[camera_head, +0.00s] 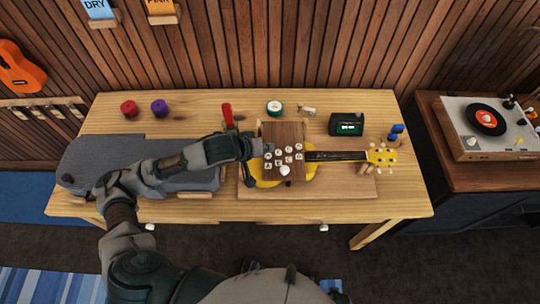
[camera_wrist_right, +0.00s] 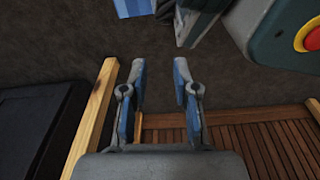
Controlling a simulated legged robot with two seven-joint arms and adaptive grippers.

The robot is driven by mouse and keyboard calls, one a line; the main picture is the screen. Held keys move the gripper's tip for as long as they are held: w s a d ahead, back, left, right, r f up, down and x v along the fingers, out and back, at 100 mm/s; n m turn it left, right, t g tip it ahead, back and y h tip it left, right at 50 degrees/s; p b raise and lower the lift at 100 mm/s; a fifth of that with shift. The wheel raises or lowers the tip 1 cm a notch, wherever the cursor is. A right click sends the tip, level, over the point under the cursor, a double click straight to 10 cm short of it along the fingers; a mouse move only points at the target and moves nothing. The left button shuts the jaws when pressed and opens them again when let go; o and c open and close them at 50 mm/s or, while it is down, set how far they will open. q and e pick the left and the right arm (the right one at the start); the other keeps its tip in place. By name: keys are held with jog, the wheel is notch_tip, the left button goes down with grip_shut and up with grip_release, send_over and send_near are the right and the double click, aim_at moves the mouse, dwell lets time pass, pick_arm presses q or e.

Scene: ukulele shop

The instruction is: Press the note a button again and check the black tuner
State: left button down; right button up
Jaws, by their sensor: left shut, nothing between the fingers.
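A brown wooden board with round lettered note buttons (camera_head: 285,133) lies over the body of a yellow ukulele (camera_head: 258,181). One button at the lower left of the rows (camera_head: 268,163) seems to read A; the letters are small. My left gripper (camera_head: 260,147) is shut and empty at the board's left edge, by the leftmost buttons. I cannot tell whether it touches one. The black tuner (camera_head: 346,124) stands behind the ukulele's neck, with a lit green display too small to read. My right gripper (camera_wrist_right: 160,75) is open and empty in the right wrist view.
A grey instrument case (camera_head: 110,160) lies on the left of the wooden table (camera_head: 195,105). Red (camera_head: 129,108) and purple (camera_head: 159,107) knobs, a red-handled tool (camera_head: 227,115), a green-rimmed roll (camera_head: 274,107) and a blue item (camera_head: 396,131) stand around. A record player (camera_head: 488,128) is right.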

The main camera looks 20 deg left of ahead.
pick_arm(q)
jog(key=shift+a+f, duration=0.55)
jog(key=shift+f, duration=0.05)
jog(key=shift+d, duration=0.6)
pick_arm(e)
jog(key=shift+w+r, duration=0.3)
jog(key=shift+w, duration=0.05)
pick_arm(q)
jog(key=shift+a, duration=0.5)
pick_arm(e)
jog(key=shift+a+r, duration=0.1)
jog(key=shift+a, duration=0.2)
pick_arm(q)
jog(key=shift+d, duration=0.35)
pick_arm(e)
jog(key=shift+d, duration=0.15)
jog(key=shift+r, duration=0.1)
